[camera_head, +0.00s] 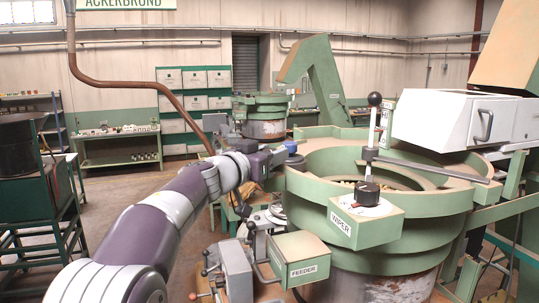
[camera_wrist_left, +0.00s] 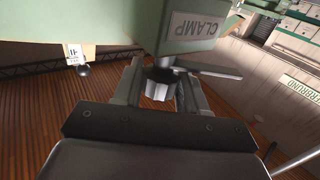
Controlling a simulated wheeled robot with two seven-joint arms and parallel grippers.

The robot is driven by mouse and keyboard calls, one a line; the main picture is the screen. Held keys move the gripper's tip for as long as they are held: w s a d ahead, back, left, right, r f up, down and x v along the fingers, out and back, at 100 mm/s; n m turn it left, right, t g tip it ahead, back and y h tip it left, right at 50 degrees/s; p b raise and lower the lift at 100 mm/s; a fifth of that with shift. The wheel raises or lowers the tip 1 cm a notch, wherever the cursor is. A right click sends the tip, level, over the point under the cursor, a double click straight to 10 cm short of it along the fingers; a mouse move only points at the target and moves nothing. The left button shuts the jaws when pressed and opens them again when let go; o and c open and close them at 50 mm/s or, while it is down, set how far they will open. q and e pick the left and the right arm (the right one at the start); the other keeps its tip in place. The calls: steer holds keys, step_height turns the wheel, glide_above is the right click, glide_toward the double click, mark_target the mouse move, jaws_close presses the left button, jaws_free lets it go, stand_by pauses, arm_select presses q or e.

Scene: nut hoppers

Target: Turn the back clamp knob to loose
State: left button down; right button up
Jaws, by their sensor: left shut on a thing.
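The back clamp knob (camera_wrist_left: 157,88) shows in the left wrist view as a small grey knob on a dark collar, beside a green housing with a CLAMP label (camera_wrist_left: 195,32). My left gripper (camera_wrist_left: 160,95) has one finger on each side of the knob and is shut on it. A flat grey lever or plate sticks out to the right of the collar. In the head view my left gripper (camera_head: 279,158) reaches to the back left of the green bowl hopper (camera_head: 320,192). The knob itself cannot be made out there. The knob's setting cannot be read. My right gripper is not in view.
A blue cap (camera_head: 291,146) is close to my left gripper.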

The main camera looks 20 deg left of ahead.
arm_select(q)
steer(key=c, duration=0.8)
jaws_free()
steer(key=shift+o, duration=0.4)
steer(key=shift+w, duration=0.1)
steer(key=b+v, duration=0.4)
steer(key=v, duration=0.8)
steer(key=shift+s, duration=0.3)
steer(key=shift+w, duration=0.1)
steer(key=shift+a, duration=0.1)
